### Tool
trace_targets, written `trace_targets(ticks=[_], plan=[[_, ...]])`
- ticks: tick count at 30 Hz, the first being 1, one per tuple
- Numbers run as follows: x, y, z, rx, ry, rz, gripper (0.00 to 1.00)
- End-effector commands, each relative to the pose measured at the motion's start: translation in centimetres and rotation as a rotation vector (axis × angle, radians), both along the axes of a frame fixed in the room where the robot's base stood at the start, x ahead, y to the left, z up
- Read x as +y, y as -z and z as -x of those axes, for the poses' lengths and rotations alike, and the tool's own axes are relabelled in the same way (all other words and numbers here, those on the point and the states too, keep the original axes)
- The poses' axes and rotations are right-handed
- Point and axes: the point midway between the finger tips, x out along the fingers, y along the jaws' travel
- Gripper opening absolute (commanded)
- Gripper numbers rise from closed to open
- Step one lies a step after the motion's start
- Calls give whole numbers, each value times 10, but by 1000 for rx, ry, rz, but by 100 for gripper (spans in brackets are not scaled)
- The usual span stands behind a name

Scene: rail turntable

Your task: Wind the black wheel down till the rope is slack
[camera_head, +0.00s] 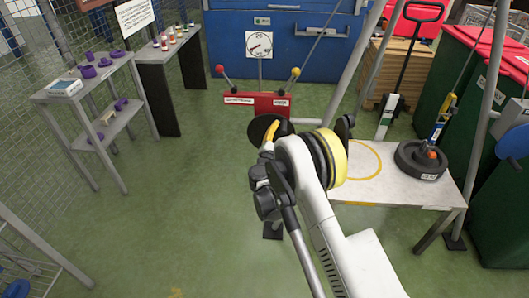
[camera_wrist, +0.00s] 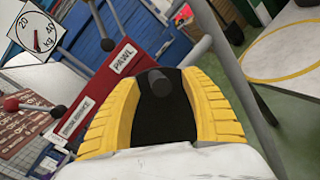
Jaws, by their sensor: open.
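A black wheel (camera_head: 258,128) stands in front of the red winch box (camera_head: 240,98), partly hidden by my arm in the head view. In the wrist view the black wheel (camera_wrist: 165,122) fills the space between my gripper's (camera_wrist: 160,88) yellow fingers, with its dark round knob (camera_wrist: 158,82) projecting between them. The fingers are apart, one on each side; I cannot tell whether either touches the knob. A dark round weight (camera_head: 418,160) rests on the white table, below a yellow and blue fitting (camera_head: 440,118). I cannot tell whether the thin rope above is taut.
A dial (camera_head: 259,45) marked in kg stands above the box, between a red-knobbed lever (camera_head: 220,69) and a yellow-knobbed lever (camera_head: 296,71). Grey frame legs rise around the white table (camera_head: 385,190). Shelves (camera_head: 85,90) stand left; green floor between is clear.

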Motion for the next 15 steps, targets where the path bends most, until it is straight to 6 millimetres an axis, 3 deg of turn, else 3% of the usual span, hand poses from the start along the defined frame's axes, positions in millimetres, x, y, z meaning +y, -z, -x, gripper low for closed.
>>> trace_targets(ticks=[15], plan=[[2, 0, 47, 0, -1, -1, 54]])
